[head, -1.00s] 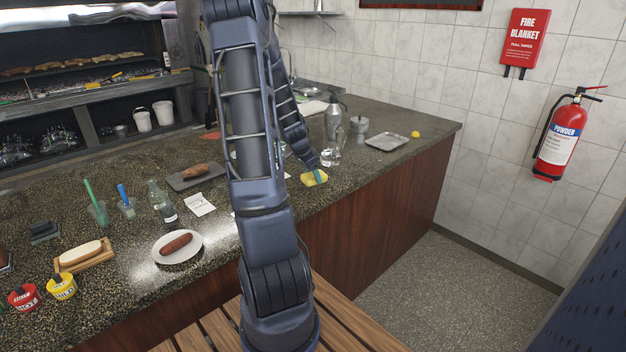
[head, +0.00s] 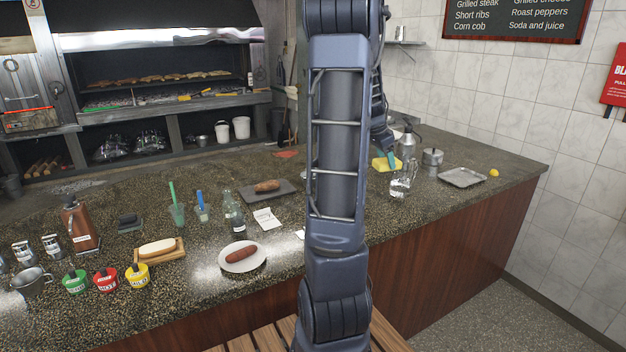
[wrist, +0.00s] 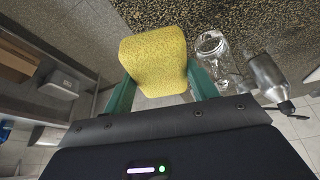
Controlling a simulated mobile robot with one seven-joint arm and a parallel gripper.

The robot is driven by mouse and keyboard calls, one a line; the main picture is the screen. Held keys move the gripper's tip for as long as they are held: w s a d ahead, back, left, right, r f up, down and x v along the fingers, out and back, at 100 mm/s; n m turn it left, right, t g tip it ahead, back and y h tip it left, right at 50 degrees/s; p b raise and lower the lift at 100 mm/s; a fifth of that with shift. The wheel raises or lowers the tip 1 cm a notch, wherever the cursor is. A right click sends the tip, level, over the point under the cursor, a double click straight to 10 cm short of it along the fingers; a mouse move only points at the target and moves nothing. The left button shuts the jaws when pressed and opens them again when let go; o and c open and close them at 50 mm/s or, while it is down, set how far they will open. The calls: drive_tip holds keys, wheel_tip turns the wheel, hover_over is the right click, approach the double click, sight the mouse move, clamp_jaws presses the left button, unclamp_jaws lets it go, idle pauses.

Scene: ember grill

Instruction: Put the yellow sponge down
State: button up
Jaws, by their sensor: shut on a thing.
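The yellow sponge (wrist: 153,58) is between the two green fingers of my gripper (wrist: 160,90) in the wrist view. My gripper is shut on it. In the head view the sponge (head: 380,164) shows just right of my arm, at the tip of my gripper (head: 391,160), close to a clear glass jug. The counter (head: 450,210) lies around and behind it. I cannot tell from these frames whether the sponge touches the counter.
The glass jug (head: 400,184) and a metal bottle (head: 407,143) stand close on the right of the sponge. A metal pot (head: 432,160), a steel tray (head: 462,178) and a lemon (head: 494,173) are further right. My arm hides part of the counter.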

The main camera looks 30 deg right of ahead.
drive_tip(key=w+a+r+n+t, duration=0.1)
drive_tip(key=w+a+n, duration=0.2)
drive_tip(key=w+a, duration=0.85)
drive_tip(key=w+a+n+t, duration=0.1)
drive_tip(key=w+a+n, duration=0.2)
drive_tip(key=w+a, duration=0.9)
drive_tip(key=w+a+f+n+t, duration=0.15)
drive_tip(key=w+a, duration=0.35)
drive_tip(key=a, duration=0.5)
drive_tip(key=w+a+n+y, duration=0.1)
drive_tip(key=w+a+n, duration=0.1)
drive_tip(key=w+a, duration=0.6)
drive_tip(key=w+a+n+t, duration=0.1)
drive_tip(key=w+a+n, duration=0.15)
drive_tip(key=a, duration=0.95)
drive_tip(key=f, duration=1.9)
drive_tip(key=shift+w+a+f, duration=0.15)
drive_tip(key=shift+w+f, duration=0.1)
drive_tip(key=shift+f, duration=0.1)
drive_tip(key=shift+f, duration=0.15)
drive_tip(key=o, duration=0.7)
drive_tip(key=shift+o, duration=1.2)
